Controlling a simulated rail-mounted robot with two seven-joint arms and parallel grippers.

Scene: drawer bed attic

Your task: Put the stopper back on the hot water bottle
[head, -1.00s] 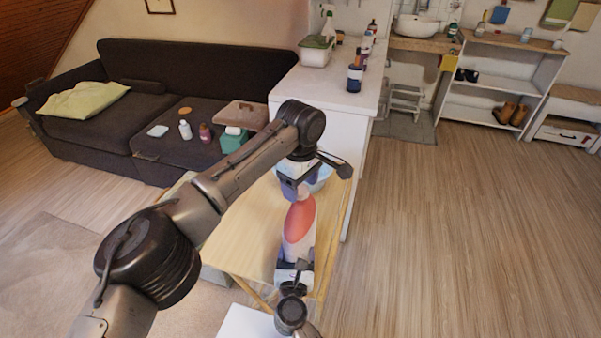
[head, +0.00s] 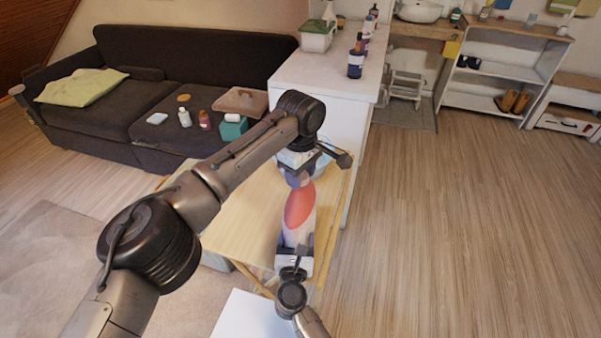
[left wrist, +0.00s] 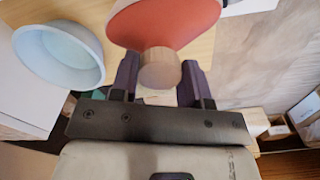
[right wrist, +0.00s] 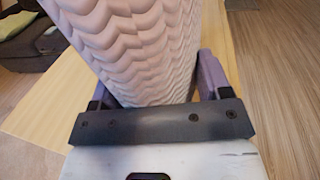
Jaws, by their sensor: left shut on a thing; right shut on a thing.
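The hot water bottle (head: 299,206) has a red end and a pale, ridged body (right wrist: 140,45). My right gripper (head: 292,264) is shut on the body's near end, holding the bottle above the table. My left gripper (head: 297,180) is shut at the bottle's far, red end. In the left wrist view, a light wooden cylinder, the stopper (left wrist: 160,69), sits between my left fingers against the red end (left wrist: 165,22). I cannot tell whether it is seated in the neck or only touching it.
A light wooden table (head: 235,222) lies below the arms, with a pale blue bowl (left wrist: 60,55) at its far side. A white counter (head: 335,75) with bottles stands just behind. A dark sofa (head: 190,65) stands at the left; the floor at the right is clear.

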